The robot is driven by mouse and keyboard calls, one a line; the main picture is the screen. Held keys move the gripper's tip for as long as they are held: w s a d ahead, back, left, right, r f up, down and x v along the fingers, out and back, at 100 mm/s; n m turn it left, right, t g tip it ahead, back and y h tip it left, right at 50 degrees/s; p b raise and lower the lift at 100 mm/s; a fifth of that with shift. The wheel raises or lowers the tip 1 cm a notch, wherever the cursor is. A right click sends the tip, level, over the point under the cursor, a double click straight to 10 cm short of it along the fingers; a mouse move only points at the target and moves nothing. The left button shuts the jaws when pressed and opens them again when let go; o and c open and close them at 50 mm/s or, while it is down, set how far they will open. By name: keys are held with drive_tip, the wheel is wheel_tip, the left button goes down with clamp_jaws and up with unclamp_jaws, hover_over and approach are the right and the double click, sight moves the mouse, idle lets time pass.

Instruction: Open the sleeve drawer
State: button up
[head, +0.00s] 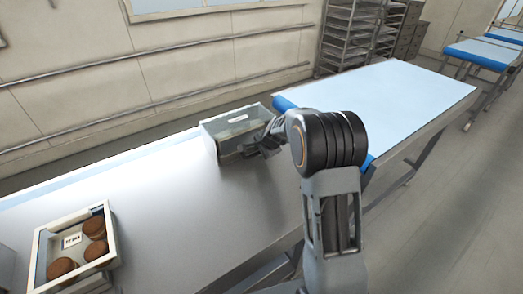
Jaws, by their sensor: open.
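A grey box-like unit (222,128) with a clear or glassy top stands at the far right end of the steel counter. It seems to be the sleeve drawer's housing. A small pale label or handle shows on it. My gripper (256,149) is at its front right side, very close to it. I cannot tell whether the fingers touch it. The jaws are open, though the fingertips are small and dark here. My arm hides the area right of the box. I see no clear gap of a pulled-out drawer.
The steel counter (165,200) is clear between the box and a pale tray (110,213) holding several round brown items and a label card. A light-blue conveyor-like table (410,90) stands to the right. A wheeled rack (347,38) stands behind.

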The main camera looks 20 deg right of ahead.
drive_tip(key=shift+w+f, duration=0.1)
drive_tip(key=shift+f, duration=0.15)
clamp_jaws()
idle(0.3)
